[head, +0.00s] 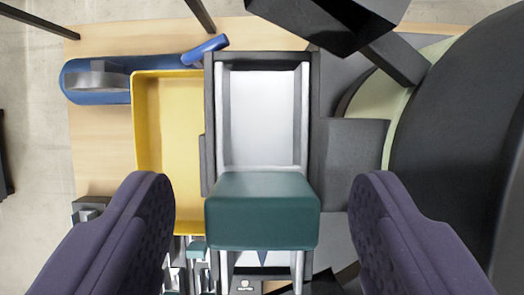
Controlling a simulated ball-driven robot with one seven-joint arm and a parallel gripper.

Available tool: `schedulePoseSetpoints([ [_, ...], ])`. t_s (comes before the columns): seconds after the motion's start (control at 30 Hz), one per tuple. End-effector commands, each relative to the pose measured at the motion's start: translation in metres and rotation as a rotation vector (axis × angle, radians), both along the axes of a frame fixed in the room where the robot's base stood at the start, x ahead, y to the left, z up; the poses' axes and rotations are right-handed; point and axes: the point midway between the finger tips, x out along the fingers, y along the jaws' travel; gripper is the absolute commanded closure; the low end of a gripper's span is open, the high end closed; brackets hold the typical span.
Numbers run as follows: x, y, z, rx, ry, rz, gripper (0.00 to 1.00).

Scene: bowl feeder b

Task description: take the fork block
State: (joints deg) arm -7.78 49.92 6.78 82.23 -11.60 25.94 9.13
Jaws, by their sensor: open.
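A dark green block (262,212), the one that fits the fork block best, sits low in the middle of the head view across a pale metal channel with two side rails. Its top face and the face towards me show; its underside is hidden. My gripper (262,190) is open, with one dark purple padded finger on each side of the block. Clear gaps show between the block and both fingers. Whether the fingers are level with it in depth cannot be told.
A yellow tray (170,110) lies left of the dark channel frame (208,110), with a blue part (90,80) at its upper left. A large dark bowl (450,140) fills the right. Black parts overhang at the top, and small metal pieces (195,250) lie below the tray.

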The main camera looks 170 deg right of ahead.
Motion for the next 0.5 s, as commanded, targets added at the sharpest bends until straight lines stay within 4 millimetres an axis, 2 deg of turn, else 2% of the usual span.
schedulePoseSetpoints([
  [0.03, 0.0, 0.0, 0.0001, 0.0, 0.0, 0.0, 0.32],
  [0.07, 0.0, 0.0, 0.0001, 0.0, 0.0, 0.0, 0.36],
  [0.33, -0.0001, -0.0001, 0.0005, 0.0, 0.0, 0.0, 0.99],
  [0.5, 0.0002, -0.0001, 0.0011, 0.0, -0.001, 0.0, 1.0],
])
